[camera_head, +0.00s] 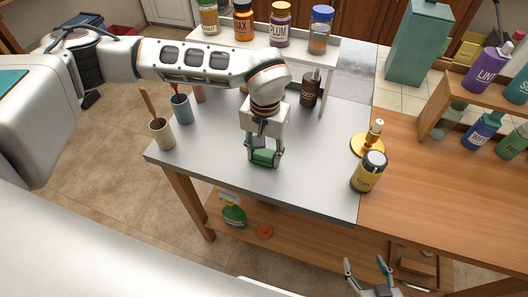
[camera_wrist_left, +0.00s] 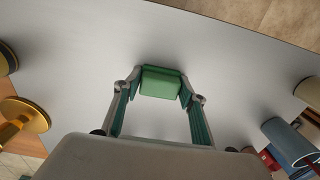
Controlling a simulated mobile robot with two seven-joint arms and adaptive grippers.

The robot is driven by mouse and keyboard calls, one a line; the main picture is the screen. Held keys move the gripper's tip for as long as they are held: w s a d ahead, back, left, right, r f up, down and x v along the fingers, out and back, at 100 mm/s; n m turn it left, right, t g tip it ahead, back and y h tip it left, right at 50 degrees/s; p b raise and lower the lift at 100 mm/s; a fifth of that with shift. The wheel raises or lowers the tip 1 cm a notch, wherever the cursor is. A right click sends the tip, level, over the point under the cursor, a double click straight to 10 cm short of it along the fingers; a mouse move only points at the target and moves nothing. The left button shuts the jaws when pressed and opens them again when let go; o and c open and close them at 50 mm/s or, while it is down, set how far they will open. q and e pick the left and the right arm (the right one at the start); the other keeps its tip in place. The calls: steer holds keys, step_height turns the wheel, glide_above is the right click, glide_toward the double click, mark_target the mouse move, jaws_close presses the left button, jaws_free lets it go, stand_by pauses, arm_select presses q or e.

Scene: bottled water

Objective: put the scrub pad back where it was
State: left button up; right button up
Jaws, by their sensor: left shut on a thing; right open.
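The green scrub pad (camera_head: 264,157) is between the fingers of my left gripper (camera_head: 264,160), over the front middle of the grey tabletop (camera_head: 310,190). In the left wrist view, the pad (camera_wrist_left: 161,83) sits between both fingertips (camera_wrist_left: 160,88), which are shut on it. I cannot tell for sure whether the pad touches the tabletop. My right gripper (camera_head: 372,278) is low at the bottom right of the head view, in front of the table, open and empty.
Beige (camera_head: 162,134) and blue (camera_head: 181,108) cups holding tools stand left on the tabletop. A brass candlestick (camera_head: 368,145) and a yellow-labelled jar (camera_head: 369,171) stand right. A raised white shelf with several bottles is behind. The tabletop around the pad is clear.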

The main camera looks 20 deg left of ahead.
mark_target(265, 153)
arm_select(q)
steer(key=o, duration=1)
steer(key=shift+r, duration=0.25)
step_height(265, 153, up, 12)
steer(key=shift+f, duration=0.1)
steer(key=shift+d, duration=0.1)
